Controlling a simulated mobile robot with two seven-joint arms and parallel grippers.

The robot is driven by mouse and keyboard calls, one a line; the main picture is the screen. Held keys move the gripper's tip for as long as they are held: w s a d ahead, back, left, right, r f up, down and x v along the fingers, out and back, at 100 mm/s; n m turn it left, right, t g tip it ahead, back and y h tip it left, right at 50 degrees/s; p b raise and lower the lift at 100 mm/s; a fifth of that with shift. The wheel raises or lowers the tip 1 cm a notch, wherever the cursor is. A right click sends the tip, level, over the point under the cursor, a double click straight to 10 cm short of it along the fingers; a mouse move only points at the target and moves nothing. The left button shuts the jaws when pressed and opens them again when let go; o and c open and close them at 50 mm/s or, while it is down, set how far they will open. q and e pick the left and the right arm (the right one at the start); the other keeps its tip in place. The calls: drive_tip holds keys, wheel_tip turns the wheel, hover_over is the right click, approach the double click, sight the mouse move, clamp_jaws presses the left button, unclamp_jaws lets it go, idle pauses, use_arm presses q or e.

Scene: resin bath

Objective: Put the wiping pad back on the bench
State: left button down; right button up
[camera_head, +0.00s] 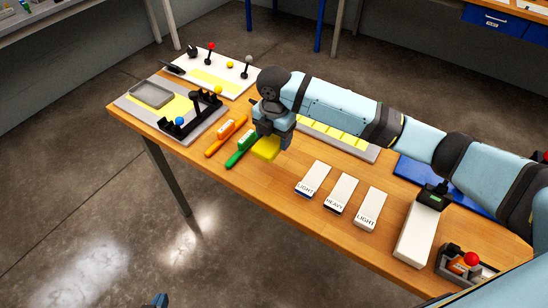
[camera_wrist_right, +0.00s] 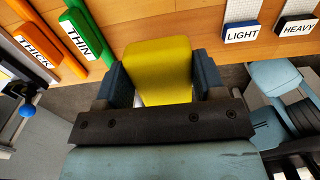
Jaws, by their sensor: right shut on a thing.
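The yellow wiping pad (camera_head: 265,149) is held in my right gripper (camera_head: 273,138), low over the wooden bench (camera_head: 260,176) near its front edge. In the right wrist view the pad (camera_wrist_right: 158,70) sits between both fingers of the right gripper (camera_wrist_right: 158,85). I cannot tell whether its far end touches the bench. Its lower part is hidden by the gripper body in the wrist view. A small blue tip of my left gripper (camera_head: 158,299) shows at the bottom edge of the head view; its fingers cannot be made out.
A green THIN tool (camera_head: 242,148) and an orange THICK tool (camera_head: 226,135) lie left of the pad. Several white labelled blocks (camera_head: 341,193) lie to its right. A grey tray (camera_head: 151,94) and a lever fixture (camera_head: 190,117) stand at the left. Bare wood lies between pad and blocks.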

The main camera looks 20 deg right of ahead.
hover_over(274, 165)
wheel_tip(274, 165, down, 5)
drive_tip(key=shift+r, duration=0.15)
wheel_tip(274, 165, down, 4)
drive_tip(key=shift+f, duration=0.1)
drive_tip(key=o, duration=0.9)
drive_tip(key=shift+c, duration=0.2)
